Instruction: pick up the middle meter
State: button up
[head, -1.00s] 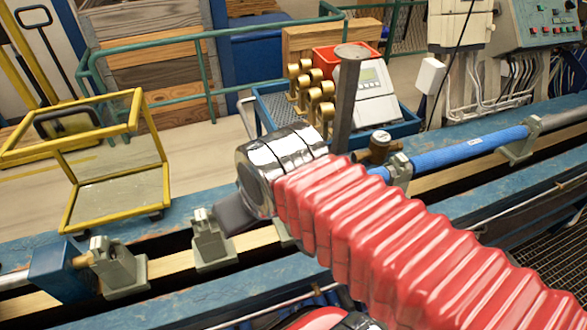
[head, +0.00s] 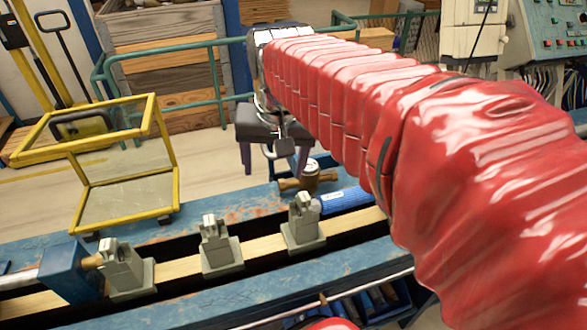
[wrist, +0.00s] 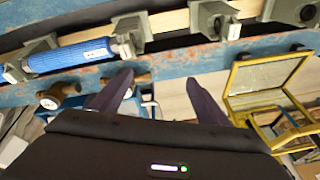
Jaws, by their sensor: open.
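A brass meter with a round pale dial (head: 312,178) sits on the blue bench edge in the head view, near the left end of the blue pipe. In the wrist view my gripper (wrist: 160,88) is open with nothing between the fingers. A brass part (wrist: 143,78) shows beside the left finger, and a brass piece with a round dial (wrist: 48,101) lies farther left. I cannot tell whether these belong to one meter. No other meter is plain in the head view.
Grey clamps (head: 219,246) stand along the wooden rail of the bench, with a blue pipe (head: 346,200) to the right. A yellow cart (head: 125,195) stands behind the bench at left. A green railing (head: 190,45) runs behind. My red arm hides the right side.

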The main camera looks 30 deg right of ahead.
jog(key=w+d+m+g, duration=0.2)
jog(key=w+d+m, duration=0.25)
jog(key=d, duration=0.25)
jog(key=m+g, duration=0.1)
jog(key=m, duration=0.3)
send_over(309, 164)
jog(key=shift+d+f+y, duration=0.1)
jog(key=shift+f+y, duration=0.2)
jog(key=shift+f, duration=0.45)
jog(key=shift+f, duration=4.3)
jog(key=shift+a+f, duration=0.2)
jog(key=shift+f, duration=2.4)
